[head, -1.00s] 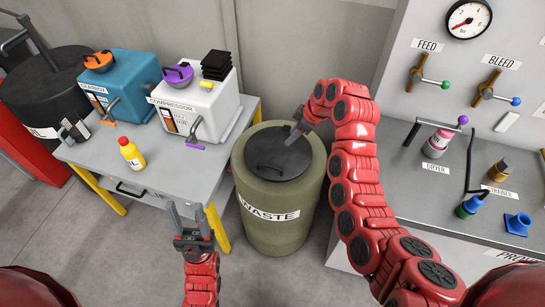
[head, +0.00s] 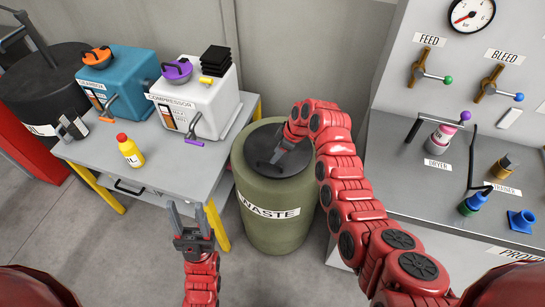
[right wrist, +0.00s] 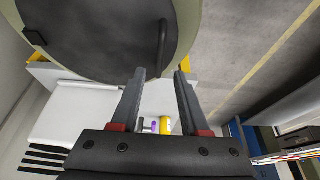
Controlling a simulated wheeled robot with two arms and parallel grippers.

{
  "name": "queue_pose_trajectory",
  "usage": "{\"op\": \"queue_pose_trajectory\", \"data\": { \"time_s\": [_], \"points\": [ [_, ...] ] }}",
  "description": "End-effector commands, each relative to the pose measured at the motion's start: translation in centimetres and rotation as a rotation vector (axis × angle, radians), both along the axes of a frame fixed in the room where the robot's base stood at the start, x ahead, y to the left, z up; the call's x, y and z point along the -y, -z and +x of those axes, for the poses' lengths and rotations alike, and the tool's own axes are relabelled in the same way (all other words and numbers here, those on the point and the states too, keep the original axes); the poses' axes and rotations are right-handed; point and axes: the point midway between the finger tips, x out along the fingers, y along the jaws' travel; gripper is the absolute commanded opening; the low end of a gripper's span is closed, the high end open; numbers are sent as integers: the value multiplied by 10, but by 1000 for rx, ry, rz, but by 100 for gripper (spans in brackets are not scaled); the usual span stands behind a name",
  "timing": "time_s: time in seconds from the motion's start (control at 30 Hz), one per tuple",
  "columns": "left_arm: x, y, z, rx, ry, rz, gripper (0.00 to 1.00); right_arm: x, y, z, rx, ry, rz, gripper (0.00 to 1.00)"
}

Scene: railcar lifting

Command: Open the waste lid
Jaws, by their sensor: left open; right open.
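The waste bin (head: 272,218) is an olive-green drum labelled WASTE, standing on the floor between the table and the panel bench. Its dark round lid (head: 262,142) lies flat on top; it also shows in the right wrist view (right wrist: 85,35), with a dark bar handle (right wrist: 162,45). My right gripper (head: 276,158) is open over the lid, close to the handle. In the right wrist view its open fingers (right wrist: 160,73) are empty and point toward the handle, which appears just beyond the tips. My left gripper (head: 188,212) is open and empty, in front of the table.
A table (head: 160,180) at the left holds a teal box (head: 125,85), a white compressor (head: 195,100) and a yellow bottle (head: 130,151). A panel bench (head: 415,190) with valves stands at the right. A dark drum (head: 45,90) stands at far left.

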Motion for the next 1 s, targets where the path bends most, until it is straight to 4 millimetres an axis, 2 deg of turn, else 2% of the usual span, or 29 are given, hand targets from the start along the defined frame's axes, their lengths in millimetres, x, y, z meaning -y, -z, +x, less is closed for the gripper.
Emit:
{"op": "queue_pose_trajectory", "data": {
  "time_s": [0.1, 0.33, 0.57, 0.87, 1.0],
  "points": [
    [0, -8, 0, 0, 0, 0, 50, -5, 13, 0, -4, 1, -2, 45],
    [0, -8, 0, 0, 0, 0, 50, -13, 32, 3, -6, -3, -1, 45],
    [0, -9, 0, 0, 0, 0, 50, -15, 41, 4, -4, -1, -1, 45],
    [0, -9, 0, 0, 0, 0, 50, -15, 42, 4, -2, 1, 0, 45],
    [0, -9, 0, 0, 0, 0, 50, -15, 42, 4, -2, 1, 0, 23]
  ]
}}
